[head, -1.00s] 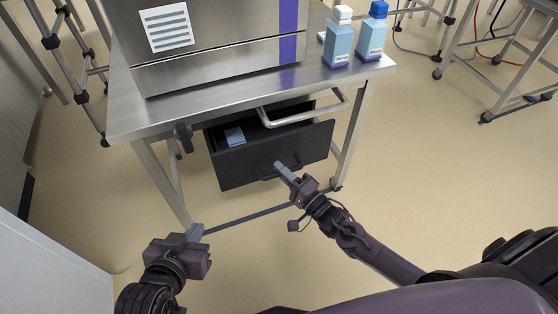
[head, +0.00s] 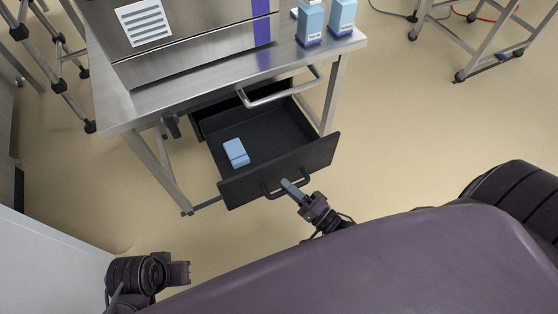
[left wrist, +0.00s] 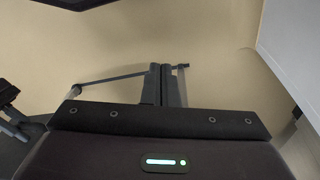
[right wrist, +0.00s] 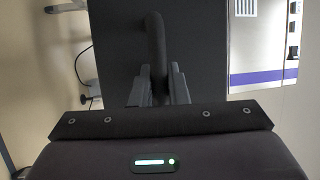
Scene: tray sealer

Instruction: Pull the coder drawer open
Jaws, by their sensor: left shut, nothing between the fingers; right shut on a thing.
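The black coder drawer (head: 285,172) is pulled out under the steel table, with its inside showing. A small light-blue box (head: 236,152) lies in it toward the left. My right gripper (head: 291,188) is shut on the drawer handle (head: 272,192) at the drawer's front. In the right wrist view the dark handle bar (right wrist: 156,50) stands between the fingers (right wrist: 157,88), against the drawer front (right wrist: 115,50). My left gripper (head: 188,272) is low at the left, away from the drawer. In the left wrist view its fingers (left wrist: 160,85) are together and empty.
A bent metal bar (head: 280,92) sticks out above the drawer. A pale cabinet (head: 45,265) stands at lower left. Open floor lies right of the table.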

